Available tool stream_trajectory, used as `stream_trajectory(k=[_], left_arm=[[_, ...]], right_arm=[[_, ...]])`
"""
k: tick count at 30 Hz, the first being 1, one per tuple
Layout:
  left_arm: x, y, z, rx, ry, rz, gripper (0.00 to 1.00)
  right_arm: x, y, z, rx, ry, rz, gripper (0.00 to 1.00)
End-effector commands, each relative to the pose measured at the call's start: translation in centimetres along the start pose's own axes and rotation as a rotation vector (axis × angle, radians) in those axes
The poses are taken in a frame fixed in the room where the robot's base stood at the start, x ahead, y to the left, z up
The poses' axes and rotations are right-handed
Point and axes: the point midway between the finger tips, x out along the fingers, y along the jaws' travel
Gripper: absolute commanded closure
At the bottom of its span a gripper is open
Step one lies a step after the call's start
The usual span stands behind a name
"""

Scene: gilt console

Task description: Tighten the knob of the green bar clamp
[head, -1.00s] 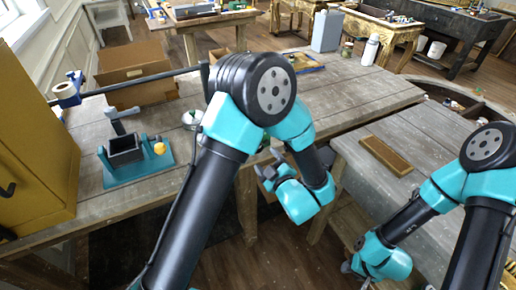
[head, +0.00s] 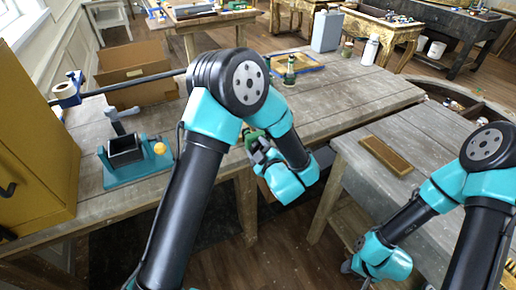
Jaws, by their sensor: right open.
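A green part (head: 251,135), likely of the green bar clamp, shows at the table's front edge just behind my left gripper. The gripper and arm hide most of it, and I cannot make out its knob. My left gripper (head: 258,152) is right in front of this green part, overlapping it in the head view. Whether they touch, and how far the jaws are apart, I cannot tell. My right gripper (head: 350,267) is open and low at the bottom right, away from the table, partly hidden by its own arm.
A green bottle-like object (head: 290,70) stands farther back. A brown block (head: 386,156) lies on the right table.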

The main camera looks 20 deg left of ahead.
Motion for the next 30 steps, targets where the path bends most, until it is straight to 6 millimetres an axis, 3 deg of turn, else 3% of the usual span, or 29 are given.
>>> stream_trajectory(k=[10, 17, 30], left_arm=[[-0.02, -0.01, 0.01, 0.000, 0.000, 0.000, 0.81], [-0.03, -0.02, 0.01, 0.046, 0.000, 0.000, 0.81], [-0.06, -0.10, 0.00, 0.371, -0.001, 0.000, 0.81]], right_arm=[[0.00, 0.00, 0.00, 0.000, 0.000, 0.000, 0.57], [0.00, 0.00, 0.00, 0.000, 0.000, 0.000, 0.57], [0.00, 0.00, 0.00, 0.000, 0.000, 0.000, 0.57]])
